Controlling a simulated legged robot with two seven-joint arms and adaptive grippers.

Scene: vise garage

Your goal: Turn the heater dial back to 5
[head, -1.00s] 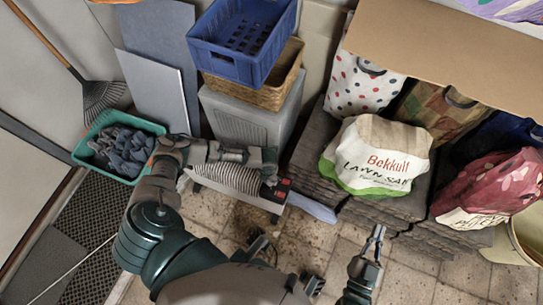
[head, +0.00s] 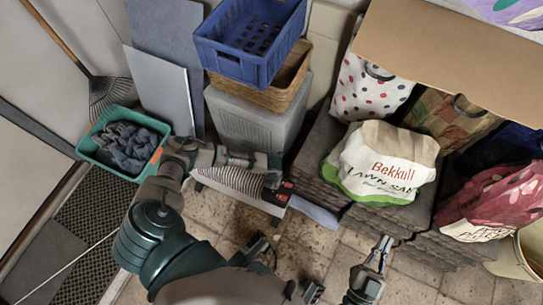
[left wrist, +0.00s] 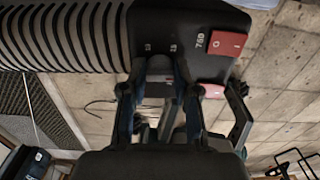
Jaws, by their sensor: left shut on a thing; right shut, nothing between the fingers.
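The heater (head: 235,182) is a ribbed pale unit on the floor with a black control end (head: 285,188) and red switches. In the left wrist view its black panel (left wrist: 205,20) shows small white numbers and two red switches (left wrist: 227,42). My left gripper (left wrist: 160,72) is at this panel, shut on the dial, which is mostly hidden between the fingers; its pointer setting cannot be read. In the head view the left gripper (head: 272,172) reaches over the heater's control end. My right gripper (head: 383,250) is shut and empty, apart from the heater, above the tiles.
A grey box with a basket (head: 285,88) and blue crate (head: 270,70) stands behind the heater. A teal tub (head: 98,158) of gloves is at left. Stacked slabs (head: 365,218) carrying a sand bag (head: 378,160) stand at right. Tiled floor (head: 440,290) is open in front.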

